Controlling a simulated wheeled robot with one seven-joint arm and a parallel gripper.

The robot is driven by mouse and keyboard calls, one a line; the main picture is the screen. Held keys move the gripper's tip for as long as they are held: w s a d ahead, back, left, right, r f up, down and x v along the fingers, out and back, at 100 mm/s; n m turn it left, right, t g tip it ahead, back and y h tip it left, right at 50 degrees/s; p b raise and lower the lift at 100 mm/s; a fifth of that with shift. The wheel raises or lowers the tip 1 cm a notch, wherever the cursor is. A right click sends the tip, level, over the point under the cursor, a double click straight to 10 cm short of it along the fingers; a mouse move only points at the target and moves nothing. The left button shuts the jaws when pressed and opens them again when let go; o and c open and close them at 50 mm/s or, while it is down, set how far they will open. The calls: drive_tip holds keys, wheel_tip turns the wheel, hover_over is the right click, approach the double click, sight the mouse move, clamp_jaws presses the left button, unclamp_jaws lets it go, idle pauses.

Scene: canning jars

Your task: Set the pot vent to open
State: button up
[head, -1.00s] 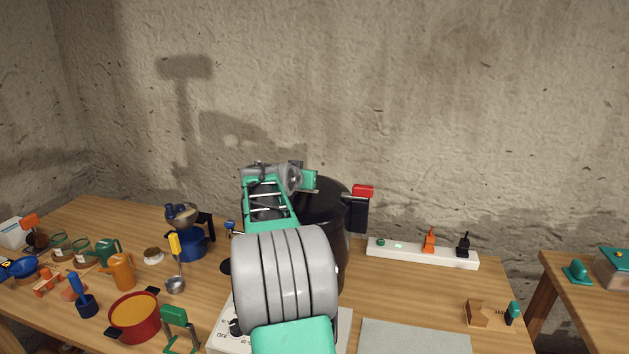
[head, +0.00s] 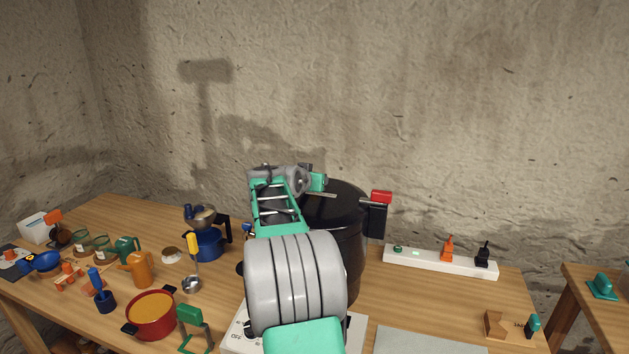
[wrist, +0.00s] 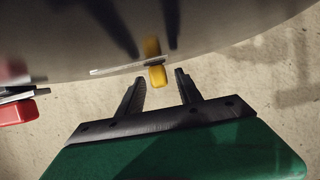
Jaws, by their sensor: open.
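The black pot (head: 345,248) stands on a white hotplate (head: 234,344), partly hidden behind my arm in the head view. In the wrist view its grey, shiny side or lid (wrist: 75,35) fills the top. A small yellow piece (wrist: 157,75), apparently the pot vent's lever, sticks out past that surface's edge. My gripper (wrist: 159,77) is open, with one dark finger on each side of the yellow piece's tip. I cannot tell whether either finger touches it. In the head view my gripper (head: 327,194) is over the pot lid, its fingers mostly hidden.
A red-topped pot handle (head: 381,197) juts out on the right and shows red in the wrist view (wrist: 15,112). A blue pot (head: 207,244) and a red pan (head: 150,325) stand left. The wall is behind.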

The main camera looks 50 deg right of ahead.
sight(307, 201)
drive_tip(key=b+v, duration=0.1)
drive_tip(key=v, duration=0.6)
drive_tip(key=shift+s+a+r+b, duration=0.2)
drive_tip(key=shift+a+b, duration=0.1)
drive_tip(key=shift+b, duration=0.1)
